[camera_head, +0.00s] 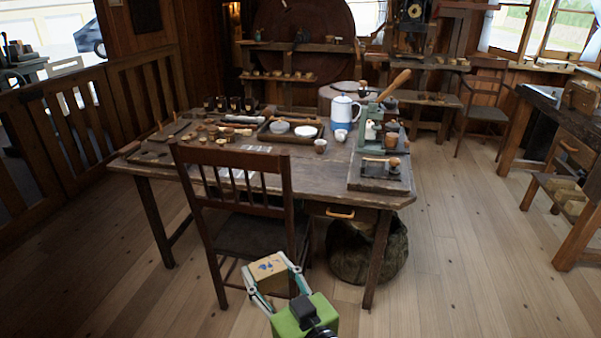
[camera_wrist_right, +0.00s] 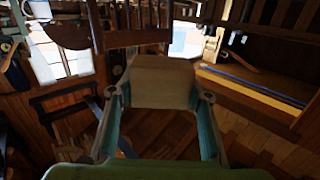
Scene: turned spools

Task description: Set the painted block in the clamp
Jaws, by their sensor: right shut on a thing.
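My right gripper (camera_head: 272,281) is shut on the painted block (camera_head: 267,267), a pale wooden block with blue paint marks on its top. It holds the block in the air in front of the chair, off the near side of the table. In the right wrist view the block (camera_wrist_right: 160,82) sits between the two fingers. A green clamp-like fixture (camera_head: 376,127) stands on the right part of the table; I cannot tell for sure that it is the clamp. My left gripper is not in view.
A dark wooden chair (camera_head: 235,157) stands between my right gripper and the table (camera_head: 330,185). A tray of bowls, cups and a white-and-blue jug (camera_head: 342,112) crowd the tabletop. A dark sack (camera_head: 366,250) lies under the table. Floor (camera_head: 470,270) to the right is clear.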

